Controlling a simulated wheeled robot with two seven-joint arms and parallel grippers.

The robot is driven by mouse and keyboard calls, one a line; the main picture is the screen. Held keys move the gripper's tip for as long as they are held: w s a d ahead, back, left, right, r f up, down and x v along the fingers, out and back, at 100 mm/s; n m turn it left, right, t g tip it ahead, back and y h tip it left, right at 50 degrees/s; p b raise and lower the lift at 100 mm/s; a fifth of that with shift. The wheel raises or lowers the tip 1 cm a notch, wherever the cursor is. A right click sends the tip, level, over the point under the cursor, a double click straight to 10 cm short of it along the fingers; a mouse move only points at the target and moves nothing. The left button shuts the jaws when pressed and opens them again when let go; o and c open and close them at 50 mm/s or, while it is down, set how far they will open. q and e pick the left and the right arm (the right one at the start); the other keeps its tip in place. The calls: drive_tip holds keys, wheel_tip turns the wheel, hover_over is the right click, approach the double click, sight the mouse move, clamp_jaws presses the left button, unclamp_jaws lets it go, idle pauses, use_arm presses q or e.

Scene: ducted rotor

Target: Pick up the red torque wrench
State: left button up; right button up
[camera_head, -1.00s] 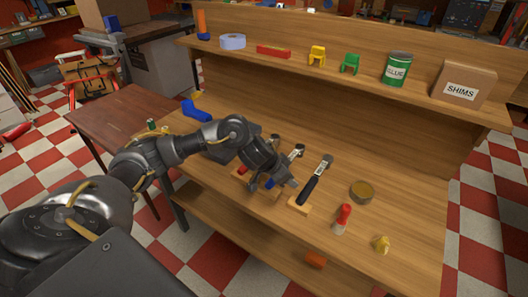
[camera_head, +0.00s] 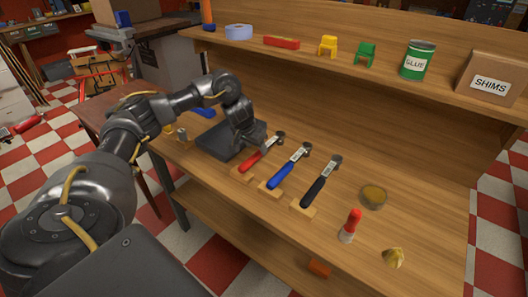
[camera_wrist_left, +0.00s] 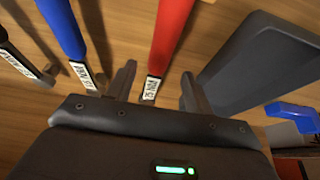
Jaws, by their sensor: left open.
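The red torque wrench (camera_head: 259,157) lies on the workbench as the leftmost of three wrenches, its handle end on a small wooden block. In the left wrist view its red handle (camera_wrist_left: 172,35) and labelled neck run down between my fingers. My left gripper (camera_head: 250,148) is open at the red wrench; in the wrist view its two fingers (camera_wrist_left: 157,88) stand on either side of the neck, with gaps. The blue wrench (camera_head: 288,170) and the black wrench (camera_head: 321,185) lie to the right on their own blocks. My right gripper is not in view.
A dark grey tray-like plate (camera_head: 212,142) lies just left of the red wrench, close to one finger. A round tin (camera_head: 373,197), a red-capped item (camera_head: 351,224) and a yellow piece (camera_head: 394,257) stand on the right. A shelf (camera_head: 300,55) runs behind.

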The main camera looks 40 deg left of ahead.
sight(258, 152)
use_arm(q)
drive_tip(key=shift+s+p+x, duration=0.15)
drive_tip(key=shift+p+x, duration=0.05)
drive_tip(key=shift+x, duration=1.2)
drive_tip(key=shift+s+p+x, duration=0.1)
drive_tip(key=shift+p+x, duration=0.1)
drive_tip(key=shift+x, duration=1.2)
drive_tip(key=shift+d, duration=0.1)
clamp_jaws()
